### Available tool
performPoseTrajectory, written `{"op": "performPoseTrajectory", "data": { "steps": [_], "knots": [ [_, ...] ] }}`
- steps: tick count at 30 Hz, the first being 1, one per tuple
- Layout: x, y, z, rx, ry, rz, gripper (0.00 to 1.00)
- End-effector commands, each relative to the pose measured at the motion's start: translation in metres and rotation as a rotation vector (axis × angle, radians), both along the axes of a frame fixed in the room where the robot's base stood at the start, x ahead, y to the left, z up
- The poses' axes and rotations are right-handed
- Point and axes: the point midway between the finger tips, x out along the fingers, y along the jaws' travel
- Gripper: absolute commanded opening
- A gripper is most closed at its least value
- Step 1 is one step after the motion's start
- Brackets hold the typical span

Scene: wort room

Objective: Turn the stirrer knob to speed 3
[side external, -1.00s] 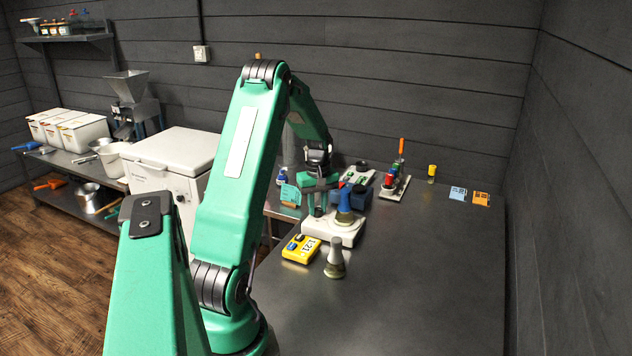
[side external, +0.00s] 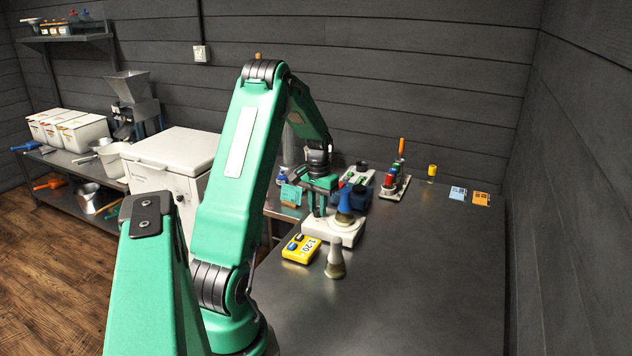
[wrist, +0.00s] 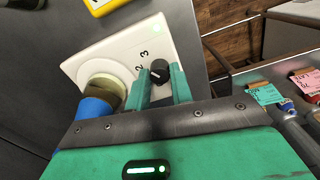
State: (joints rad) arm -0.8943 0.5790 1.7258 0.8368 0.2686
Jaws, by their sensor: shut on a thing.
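The white stirrer (side external: 348,239) stands on the dark bench. In the wrist view its top (wrist: 112,52) shows the numerals 2 and 3 beside the black knob (wrist: 159,70). My gripper (wrist: 161,80) is shut on the knob, one green finger on each side. A small pale mark shows on the knob, but I cannot tell exactly which numeral it points at. In the side view my gripper (side external: 318,208) reaches down to the stirrer's left part, and the knob is hidden there.
A flask with a blue part (side external: 343,206) stands on the stirrer, close beside my gripper. A yellow timer (side external: 300,248) and another flask (side external: 335,260) stand in front. Racks with small items (side external: 394,187) stand behind. The bench's right side is clear.

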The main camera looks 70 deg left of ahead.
Motion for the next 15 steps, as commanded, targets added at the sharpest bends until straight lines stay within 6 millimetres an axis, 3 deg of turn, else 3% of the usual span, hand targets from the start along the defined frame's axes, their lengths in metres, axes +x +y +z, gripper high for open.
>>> {"op": "performPoseTrajectory", "data": {
  "steps": [15],
  "knots": [
    [0.0000, 0.0000, 0.0010, 0.000, 0.000, -0.242, 0.00]
  ]
}}
